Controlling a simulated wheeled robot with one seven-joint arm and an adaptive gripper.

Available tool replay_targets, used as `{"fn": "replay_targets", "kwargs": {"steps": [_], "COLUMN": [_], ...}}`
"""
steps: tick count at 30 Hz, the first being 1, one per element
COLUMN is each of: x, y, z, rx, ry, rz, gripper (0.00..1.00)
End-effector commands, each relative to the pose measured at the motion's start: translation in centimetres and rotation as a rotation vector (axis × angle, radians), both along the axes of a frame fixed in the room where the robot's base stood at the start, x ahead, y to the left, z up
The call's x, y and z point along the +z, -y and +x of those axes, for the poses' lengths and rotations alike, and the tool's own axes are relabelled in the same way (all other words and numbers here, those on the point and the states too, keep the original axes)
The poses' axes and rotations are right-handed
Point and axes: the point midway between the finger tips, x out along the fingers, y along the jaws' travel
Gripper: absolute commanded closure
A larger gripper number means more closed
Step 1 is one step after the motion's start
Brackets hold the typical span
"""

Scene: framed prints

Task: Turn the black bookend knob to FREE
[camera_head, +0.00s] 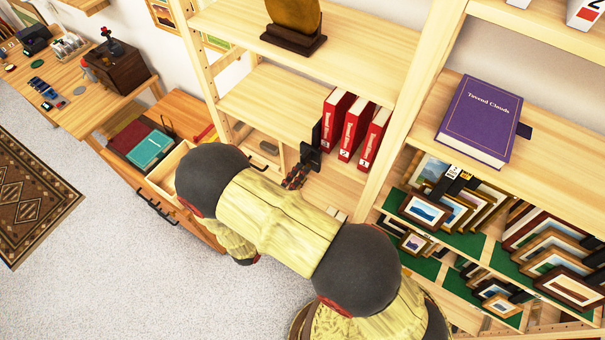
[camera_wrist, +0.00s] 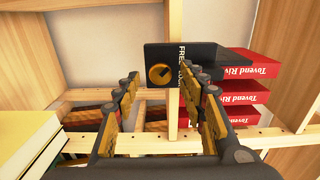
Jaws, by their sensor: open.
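The black bookend (camera_head: 316,134) stands on a shelf at the left end of the red books, and it also shows in the wrist view (camera_wrist: 205,53). White lettering beside the knob reads FREE, with a second word partly hidden by a finger. Which way the knob points is too small to tell. My gripper (camera_wrist: 162,78) is open, its fingers on either side of the knob in the picture. No contact can be made out. In the head view my gripper (camera_head: 295,177) is just below the bookend.
Red books (camera_wrist: 251,92) stand against the bookend. A wooden post and rails lie close behind my fingers. A purple book (camera_head: 480,120) lies on the shelf to the right, above several framed prints (camera_head: 425,209). A drawer unit with a teal book (camera_head: 149,149) stands left.

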Motion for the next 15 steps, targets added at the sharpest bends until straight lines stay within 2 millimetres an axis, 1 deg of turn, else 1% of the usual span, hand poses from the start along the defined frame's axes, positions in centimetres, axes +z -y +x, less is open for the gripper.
{"fn": "replay_targets", "kwargs": {"steps": [1, 9, 15], "x": [0.0, 0.0, 0.0], "y": [-0.7, -4.0, -5.7], "z": [-0.7, -4.9, -7.1], "rx": [0.005, 0.006, 0.003], "ry": [0.000, 0.000, 0.000], "rz": [0.000, 0.000, 0.000], "gripper": [0.58, 0.58, 0.58]}}
